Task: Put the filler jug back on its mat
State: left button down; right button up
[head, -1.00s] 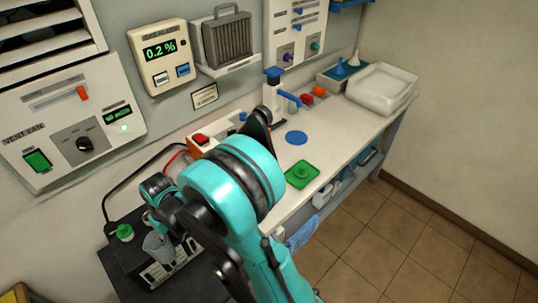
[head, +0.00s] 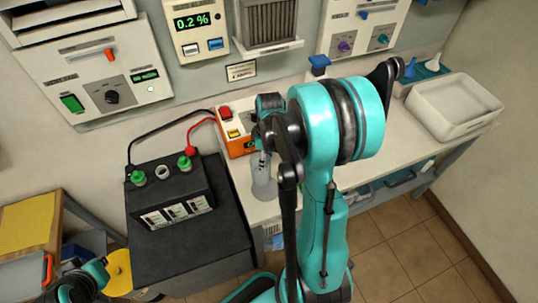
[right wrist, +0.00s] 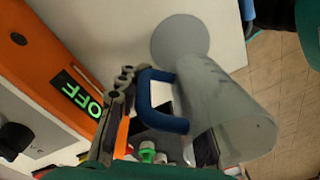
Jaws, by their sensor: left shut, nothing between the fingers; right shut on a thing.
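The filler jug (head: 263,182), a translucent grey cup with a blue handle, is at the bench's left end, beside the orange-sided box. My right gripper (head: 266,140) is shut on it; the right wrist view shows the fingers (right wrist: 160,122) at the handle and the tilted-looking jug (right wrist: 228,105). A flat round grey mat (right wrist: 180,37) lies on the white bench just past the jug there. The jug partly overlaps it in view; I cannot tell whether they touch. In the head view I cannot make out the mat. My left gripper (head: 84,282) is low at the left edge, shut and empty.
The black battery (head: 172,193) stands left of the jug, with green caps and an open middle port. The orange and white box (head: 236,128) stands close behind the jug. A white tray (head: 452,108) is at the bench's far right. My right arm covers the middle bench.

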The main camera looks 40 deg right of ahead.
jog(key=shift+s+d+r, duration=0.2)
jog(key=shift+s+d, duration=0.1)
jog(key=shift+d, duration=0.15)
jog(key=shift+s+d, duration=0.1)
jog(key=shift+d, duration=0.05)
jog(key=shift+f, duration=0.25)
jog(key=shift+f+b, duration=2.45)
jog(key=shift+f, duration=0.75)
jog(key=shift+f+b, duration=0.4)
jog(key=shift+f, duration=0.05)
jog(key=o, duration=1.1)
jog(key=shift+r, duration=0.1)
